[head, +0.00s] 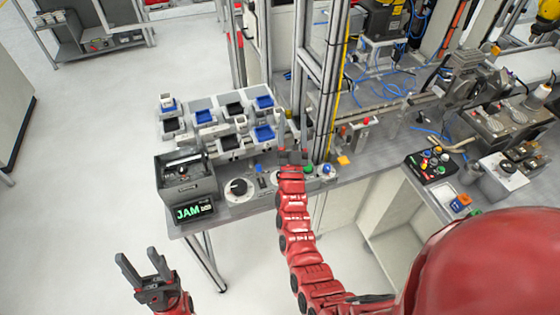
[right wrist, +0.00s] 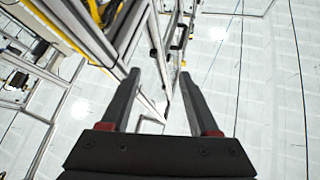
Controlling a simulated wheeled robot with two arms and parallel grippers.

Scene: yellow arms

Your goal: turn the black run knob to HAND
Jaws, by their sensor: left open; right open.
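A black knob (head: 239,187) on a round white dial sits on the bench panel, right of the grey box; it looks like the run knob, but its markings are too small to read. My right gripper (head: 292,145) is above the bench's back part, right of and beyond the knob, not touching it. In the right wrist view the right gripper (right wrist: 159,82) is open and empty, and the knob is not in that view. My left gripper (head: 137,254) is open and empty over the floor, in front of the bench and left of it.
A grey box (head: 187,178) and a display reading JAM (head: 194,211) stand left of the knob. A blue lever (head: 260,180) is just right of it. Trays with blue and black bins (head: 228,139) lie behind. Metal posts (head: 325,80) rise near the right gripper.

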